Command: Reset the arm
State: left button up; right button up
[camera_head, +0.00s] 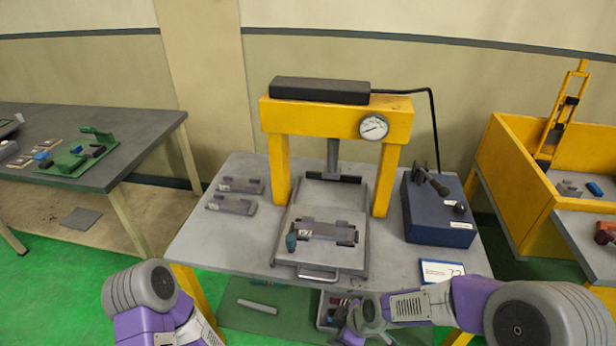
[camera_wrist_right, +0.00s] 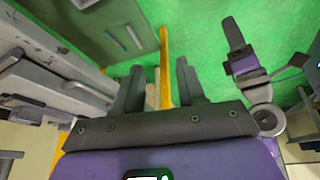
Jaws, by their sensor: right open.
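My right arm comes in from the lower right of the head view. Its gripper (camera_head: 352,336) is low at the bottom edge, in front of the table, and only partly shows. In the right wrist view the two dark fingers of my right gripper (camera_wrist_right: 159,88) stand apart with nothing between them. My left arm (camera_head: 145,300) shows at the lower left of the head view, its links bent downward. My left gripper is outside the head view.
A grey table (camera_head: 225,252) carries a yellow press (camera_head: 276,165) with a gauge, grey parts and a blue box (camera_head: 438,215). A side table (camera_head: 130,155) stands left, a yellow-walled bench (camera_head: 520,185) right. Green floor (camera_head: 60,290) is open at the left.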

jog(key=s+d+f+m+g, duration=0.1)
jog(key=s+f+m, duration=0.4)
jog(key=f+m, duration=0.3)
jog(key=s+d+f+m, duration=0.1)
jog(key=s+f+m, duration=0.3)
jog(key=f+m, duration=0.4)
notch_tip(320, 180, down, 3)
jog(key=shift+s+f+g, duration=0.15)
jog(key=shift+s+g, duration=0.2)
jog(key=shift+g, duration=0.05)
jog(key=shift+d, duration=0.1)
